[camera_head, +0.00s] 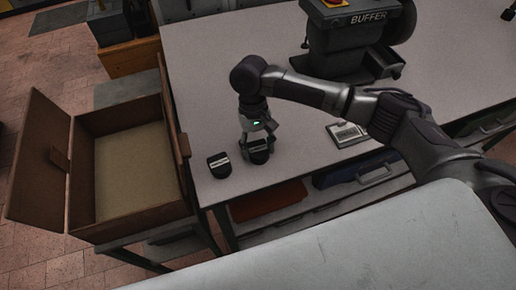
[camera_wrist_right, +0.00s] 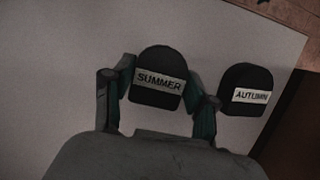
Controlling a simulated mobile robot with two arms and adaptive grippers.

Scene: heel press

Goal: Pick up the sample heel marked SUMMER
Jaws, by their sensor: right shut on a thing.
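The black sample heel marked SUMMER (camera_wrist_right: 160,75) is between the two fingers of my right gripper (camera_wrist_right: 160,100) in the right wrist view. In the head view the SUMMER heel (camera_head: 258,153) is at the table's front left, under my right gripper (camera_head: 257,142), which is shut on it. Whether it touches the table cannot be told. A second black heel marked AUTUMN (camera_wrist_right: 248,92) lies beside it in the right wrist view, apart from the fingers. In the head view the AUTUMN heel (camera_head: 219,165) is to the left, near the table corner. My left gripper is not in view.
An open brown box (camera_head: 80,180) stands left of the table (camera_head: 210,60). A buffer machine (camera_head: 350,40) is at the back. A small labelled device (camera_head: 347,134) lies to the right. A red case (camera_head: 268,200) and a blue case (camera_head: 350,170) are below the tabletop.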

